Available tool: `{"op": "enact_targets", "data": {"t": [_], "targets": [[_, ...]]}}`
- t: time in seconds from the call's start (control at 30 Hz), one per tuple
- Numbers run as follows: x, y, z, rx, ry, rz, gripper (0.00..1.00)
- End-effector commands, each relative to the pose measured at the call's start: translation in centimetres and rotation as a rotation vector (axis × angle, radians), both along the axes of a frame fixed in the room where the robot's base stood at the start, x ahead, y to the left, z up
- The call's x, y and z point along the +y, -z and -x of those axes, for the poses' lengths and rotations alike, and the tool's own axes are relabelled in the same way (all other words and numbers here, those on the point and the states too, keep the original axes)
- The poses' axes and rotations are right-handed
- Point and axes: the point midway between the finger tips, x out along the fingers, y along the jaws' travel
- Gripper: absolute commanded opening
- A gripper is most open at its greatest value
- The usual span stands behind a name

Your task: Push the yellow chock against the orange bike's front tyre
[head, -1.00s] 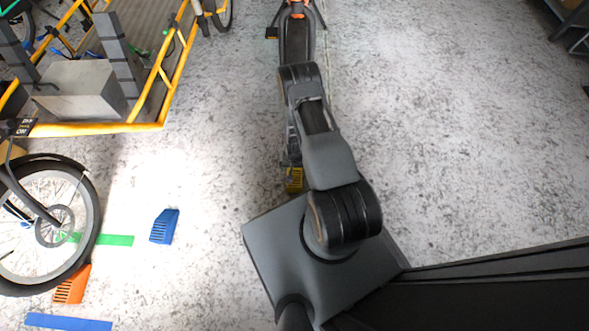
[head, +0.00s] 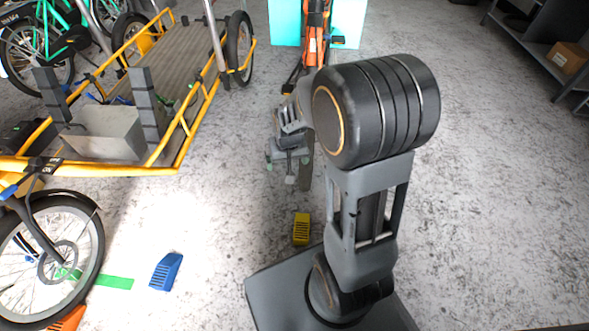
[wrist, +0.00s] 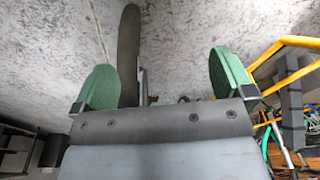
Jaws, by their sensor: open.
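The yellow chock (head: 301,229) lies on the floor in the head view, just in front of my arm's base. The orange bike (head: 316,45) stands beyond it, partly hidden by my arm. The lower part of its front tyre (head: 306,178) shows beside my gripper, with a floor gap between tyre and chock. My gripper (head: 287,165) is open and empty, its green fingertips above the floor on the far side of the chock. The wrist view shows the two green fingers (wrist: 165,82) spread apart, with a dark tyre (wrist: 128,50) beyond them. The chock is not visible there.
An orange chock (head: 68,319) is by a black wheel (head: 50,255) of the yellow-framed cargo bike (head: 182,150). A shelf (head: 535,55) stands far right. The right floor is clear.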

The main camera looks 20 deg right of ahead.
Motion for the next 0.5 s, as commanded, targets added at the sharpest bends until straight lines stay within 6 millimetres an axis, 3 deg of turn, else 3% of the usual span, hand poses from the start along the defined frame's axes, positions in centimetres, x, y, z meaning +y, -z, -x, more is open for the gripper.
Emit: {"op": "enact_targets", "data": {"t": [0.03, 0.2, 0.33, 0.5], "targets": [[0.6, -2.5, 1.3, -0.024, -0.027, 0.004, 1.0], [1.9, -7.5, 6.0, -0.056, -0.1, 0.016, 1.0], [2.5, -9.5, 8.9, -0.073, -0.14, 0.023, 1.0], [2.8, -10.7, 11.0, -0.085, -0.168, 0.029, 1.0]]}}
